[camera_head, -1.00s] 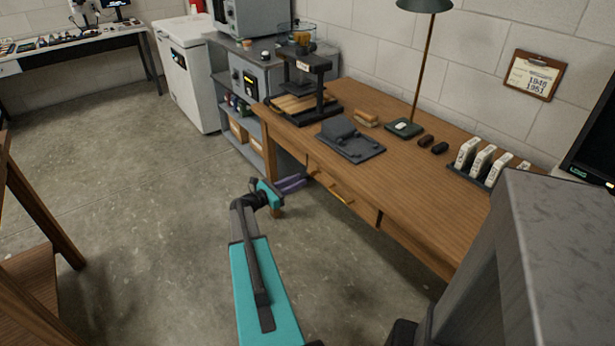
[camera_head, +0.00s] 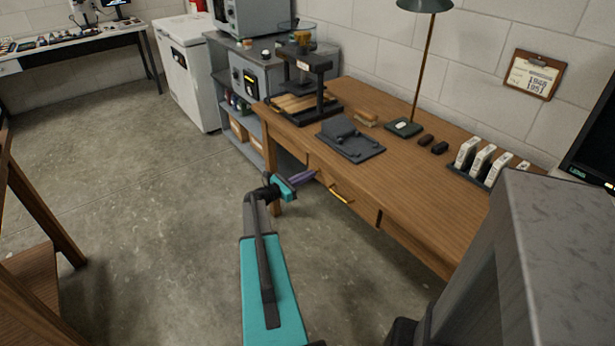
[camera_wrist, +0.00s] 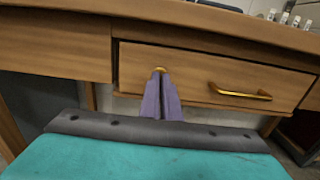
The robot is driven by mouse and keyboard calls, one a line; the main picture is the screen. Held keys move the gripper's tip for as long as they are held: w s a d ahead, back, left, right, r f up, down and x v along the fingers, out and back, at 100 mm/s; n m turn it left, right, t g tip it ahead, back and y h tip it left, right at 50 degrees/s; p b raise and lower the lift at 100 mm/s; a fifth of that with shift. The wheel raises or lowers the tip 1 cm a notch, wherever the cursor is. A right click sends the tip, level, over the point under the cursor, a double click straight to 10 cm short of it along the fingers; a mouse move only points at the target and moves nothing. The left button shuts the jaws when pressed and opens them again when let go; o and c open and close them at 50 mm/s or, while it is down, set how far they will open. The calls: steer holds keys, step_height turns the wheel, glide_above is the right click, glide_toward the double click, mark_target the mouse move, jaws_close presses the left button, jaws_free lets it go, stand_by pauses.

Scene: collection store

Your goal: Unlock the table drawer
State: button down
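The table drawer (camera_wrist: 205,75) is closed in the front of the wooden table (camera_head: 400,205). It has a brass handle (camera_wrist: 240,93), which also shows in the head view (camera_head: 341,194). A small round brass piece (camera_wrist: 158,70), a lock or key, shows on the drawer's left part. My gripper (camera_wrist: 160,76) has its purple fingertips right at this brass piece and partly hides it. The fingers lie close together with only a narrow gap. I cannot tell whether they hold anything. In the head view my gripper (camera_head: 310,174) is at the drawer front, left of the handle.
A grey shelf (camera_head: 232,130) stands beyond the table.

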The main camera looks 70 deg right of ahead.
steer(key=shift+f+m+b, duration=0.15)
steer(key=shift+m+b, duration=0.25)
steer(key=shift+b, duration=0.4)
steer(key=m+b, duration=0.6)
steer(key=b, duration=0.2)
steer(key=m+b, duration=0.7)
steer(key=b, duration=0.2)
steer(key=shift+s+f+m, duration=0.15)
steer(key=shift+f+m, duration=0.05)
steer(key=shift+m, duration=0.1)
steer(key=m+b, duration=0.3)
steer(key=b, duration=0.1)
steer(key=shift+r+m, duration=0.15)
steer(key=shift+m, duration=0.15)
steer(key=c, duration=2.2)
jaws_free()
steer(key=shift+o, duration=1)
